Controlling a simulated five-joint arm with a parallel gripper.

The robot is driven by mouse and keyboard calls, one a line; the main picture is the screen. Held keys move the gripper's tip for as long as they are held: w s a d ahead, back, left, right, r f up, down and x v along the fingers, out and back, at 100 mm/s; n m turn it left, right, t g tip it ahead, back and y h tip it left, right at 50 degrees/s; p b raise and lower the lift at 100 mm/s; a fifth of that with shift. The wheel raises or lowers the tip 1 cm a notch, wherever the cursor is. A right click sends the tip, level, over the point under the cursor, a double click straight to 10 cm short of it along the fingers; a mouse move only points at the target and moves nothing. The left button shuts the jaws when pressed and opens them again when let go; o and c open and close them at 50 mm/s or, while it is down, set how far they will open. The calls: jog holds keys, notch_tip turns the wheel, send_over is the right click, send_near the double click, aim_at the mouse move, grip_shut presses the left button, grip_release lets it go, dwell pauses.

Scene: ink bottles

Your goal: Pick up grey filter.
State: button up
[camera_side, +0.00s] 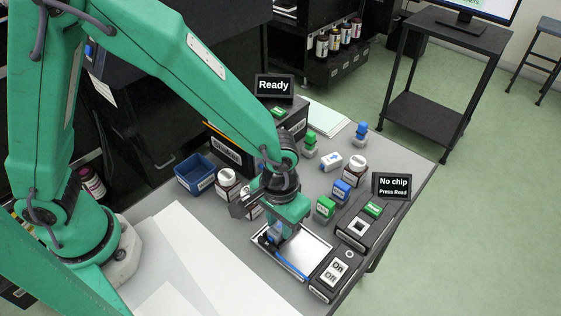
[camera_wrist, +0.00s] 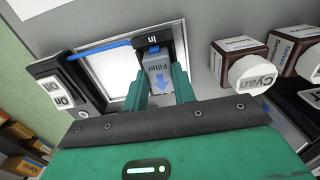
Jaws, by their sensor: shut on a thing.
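The grey filter (camera_wrist: 158,72), marked "Filter" with a blue arrow, sits between my gripper's two green fingers in the wrist view. My gripper (camera_wrist: 161,88) is shut on it. The filter's far end meets a black fitting (camera_wrist: 153,41) marked "In", with a blue tube (camera_wrist: 100,48) beside it. I cannot tell whether the filter is still seated in that fitting. In the side view my gripper (camera_side: 280,236) is low over the left part of the metal tray (camera_side: 309,252), and it mostly hides the filter.
An On/Off switch (camera_side: 333,272) stands right of the tray. A chip reader (camera_side: 357,228) with a "No chip" screen (camera_side: 392,186) is behind it. A white block with a blue arrow (camera_side: 331,162), green and blue blocks, and white-capped bottles (camera_side: 355,167) stand nearby. A blue bin (camera_side: 196,176) is at left.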

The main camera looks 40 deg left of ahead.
aim_at(279, 228)
jog(key=shift+r, duration=0.7)
jog(key=r, duration=0.3)
jog(key=shift+s+d, duration=0.15)
jog(key=shift+s, duration=0.1)
jog(key=s+d+r, duration=0.3)
jog(key=s+r, duration=0.3)
jog(key=s, duration=0.4)
jog(key=shift+s+d+r, duration=0.25)
jog(key=shift+d+r, duration=0.05)
jog(key=shift+d, duration=0.05)
